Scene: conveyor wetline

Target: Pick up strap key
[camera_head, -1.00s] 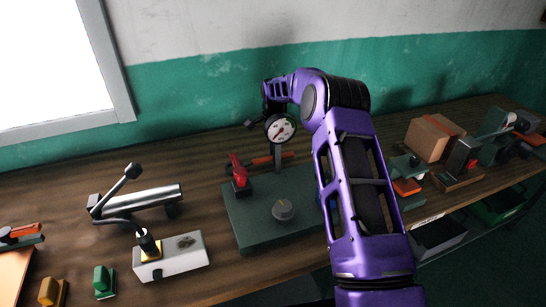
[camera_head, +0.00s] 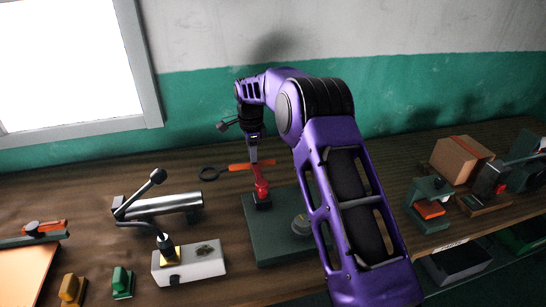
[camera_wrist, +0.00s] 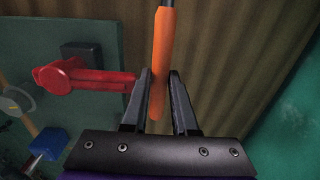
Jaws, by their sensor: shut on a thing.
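The strap key has an orange handle (camera_head: 240,167) and a dark loop at its left end (camera_head: 209,174) in the head view. My gripper (camera_head: 253,160) points down onto it, behind the red lever. In the wrist view my gripper (camera_wrist: 159,75) has its two black fingers on either side of the orange handle (camera_wrist: 160,45), shut on it. The key's dark part runs out of the top of that view. I cannot tell whether the key is clear of the bench.
A red lever (camera_head: 261,187) on a green plate (camera_head: 262,227) is close by; its end comes near my left finger in the wrist view (camera_wrist: 105,80). A grey knob (camera_head: 301,225) is on the plate. A metal cylinder (camera_head: 165,205) and white block (camera_head: 190,262) stand left.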

